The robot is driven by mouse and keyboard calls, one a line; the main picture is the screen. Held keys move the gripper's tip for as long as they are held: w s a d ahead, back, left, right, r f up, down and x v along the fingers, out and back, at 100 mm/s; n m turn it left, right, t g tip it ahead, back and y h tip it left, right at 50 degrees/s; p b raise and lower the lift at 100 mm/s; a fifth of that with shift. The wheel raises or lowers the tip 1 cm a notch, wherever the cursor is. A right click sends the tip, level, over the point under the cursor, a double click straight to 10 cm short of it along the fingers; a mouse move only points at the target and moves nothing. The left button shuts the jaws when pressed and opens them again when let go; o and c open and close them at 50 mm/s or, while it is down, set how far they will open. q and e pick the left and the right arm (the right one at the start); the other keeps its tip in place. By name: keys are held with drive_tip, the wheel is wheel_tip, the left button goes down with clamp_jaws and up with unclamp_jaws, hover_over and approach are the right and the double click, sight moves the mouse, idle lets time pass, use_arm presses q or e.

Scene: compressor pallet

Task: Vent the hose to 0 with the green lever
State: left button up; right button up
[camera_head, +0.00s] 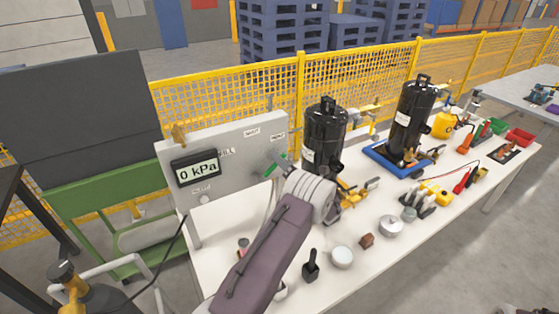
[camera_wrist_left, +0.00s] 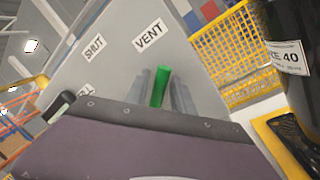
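The green lever (camera_head: 269,170) is on the grey panel (camera_head: 227,160), below the SHUT and VENT labels. In the left wrist view the green lever (camera_wrist_left: 161,86) stands between the two fingers of my left gripper (camera_wrist_left: 163,95). The fingers lie close on both sides of it; I cannot tell whether they press on it. In the head view my left gripper (camera_head: 277,164) is at the lever, and its wrist hides part of the panel's lower right. The gauge display (camera_head: 197,171) reads 0 kPa. The hose cannot be clearly made out. My right gripper is not in view.
A black compressor (camera_head: 324,138) stands close right of my left wrist, and another (camera_head: 410,115) stands farther right on a blue base. Tools and small parts lie along the white table (camera_head: 375,275). A yellow mesh fence (camera_head: 375,82) runs behind.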

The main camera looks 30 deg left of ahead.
use_arm(q)
drive_tip(key=shift+d, duration=0.1)
drive_tip(key=b+v, duration=0.2)
drive_tip(key=v, duration=0.7)
idle(0.3)
